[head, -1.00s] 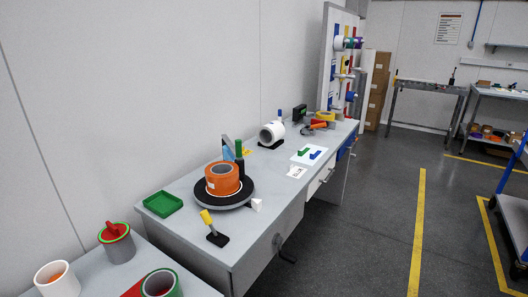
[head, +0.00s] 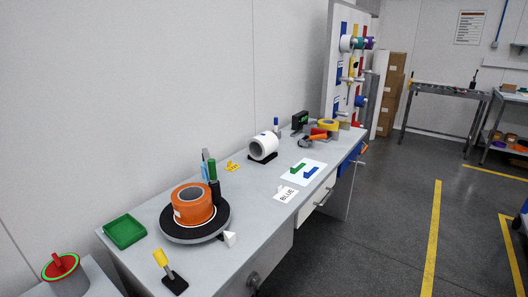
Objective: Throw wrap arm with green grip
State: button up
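On the bench, a black turntable (head: 224,218) carries an orange roll (head: 193,204). Behind it stand a dark post (head: 214,192) and an upright green piece (head: 212,169). Farther back, a white plate (head: 316,180) bears a small green lever-like piece (head: 298,168) and a blue one (head: 311,172). I cannot tell which green piece is the wrap arm's grip. A short tilted lever with a yellow grip (head: 160,258) stands on a black base in front of the turntable. My gripper is not in view.
A card reading BLUE (head: 286,194) lies by the plate. A green tray (head: 125,231) sits at the bench's left. A white roll (head: 263,147) and a tape rack (head: 350,75) stand farther back. The dark floor (head: 375,225) right of the bench is clear.

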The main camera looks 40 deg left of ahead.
aim_at(209, 167)
jog(key=u, duration=0.2)
jog(key=i, duration=1.2)
jog(key=u, duration=0.7)
